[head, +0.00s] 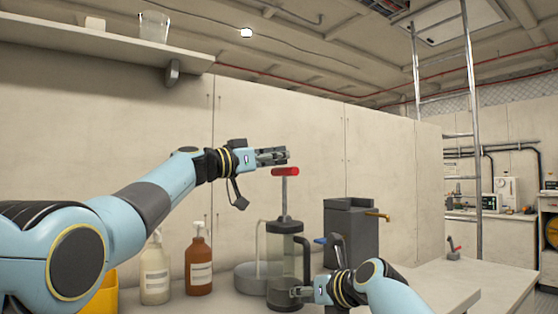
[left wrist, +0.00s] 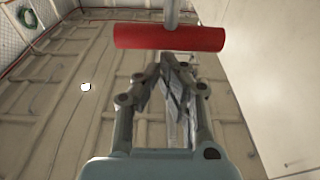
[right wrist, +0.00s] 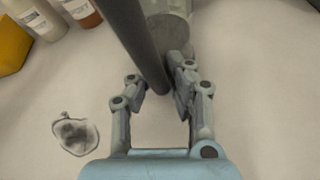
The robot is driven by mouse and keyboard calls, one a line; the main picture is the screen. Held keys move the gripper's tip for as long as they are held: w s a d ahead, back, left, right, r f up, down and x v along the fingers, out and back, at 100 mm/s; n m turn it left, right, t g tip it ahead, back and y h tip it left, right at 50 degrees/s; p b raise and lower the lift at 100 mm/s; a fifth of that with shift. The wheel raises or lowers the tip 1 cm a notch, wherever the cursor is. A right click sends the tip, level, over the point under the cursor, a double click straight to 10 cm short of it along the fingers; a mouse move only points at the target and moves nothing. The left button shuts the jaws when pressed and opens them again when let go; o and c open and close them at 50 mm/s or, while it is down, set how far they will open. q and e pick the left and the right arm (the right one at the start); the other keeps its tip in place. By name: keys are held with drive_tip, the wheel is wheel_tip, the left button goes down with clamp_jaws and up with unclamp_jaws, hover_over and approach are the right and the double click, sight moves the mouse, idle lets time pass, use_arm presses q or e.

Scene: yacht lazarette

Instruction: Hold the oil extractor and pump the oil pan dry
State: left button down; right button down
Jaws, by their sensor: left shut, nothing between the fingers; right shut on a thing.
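The oil extractor (head: 282,251) stands upright on the counter, a clear cylinder with dark top, base and side handle. Its rod is raised, topped by a red T-handle (head: 285,171), also in the left wrist view (left wrist: 170,37). A grey round pan (head: 247,279) sits behind and left of it, partly hidden; a pale hose (head: 260,243) runs down toward it. My left gripper (head: 285,157) is shut and empty, just above the red handle and apart from it as far as I can tell. My right gripper (right wrist: 163,92) is shut on the extractor's dark side handle (right wrist: 135,40), low down.
White bottle (head: 156,272), brown bottle (head: 199,262) and a yellow container (head: 106,293) stand left. A grey block-like unit with a brass spout (head: 352,232) stands right of the extractor. A dark-stained pale patch (right wrist: 75,133) lies on the counter. The counter's right is mostly clear.

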sight(282, 171)
use_arm(q)
wheel_tip(282, 171, down, 8)
drive_tip(key=shift+r, duration=0.1)
use_arm(e)
drive_tip(key=shift+r, duration=0.1)
idle(0.4)
use_arm(q)
drive_tip(key=shift+d+r, duration=0.1)
drive_tip(key=shift+r, duration=0.3)
drive_tip(key=r, duration=0.3)
drive_tip(key=shift+w+d+r, duration=0.25)
drive_tip(key=v, duration=1)
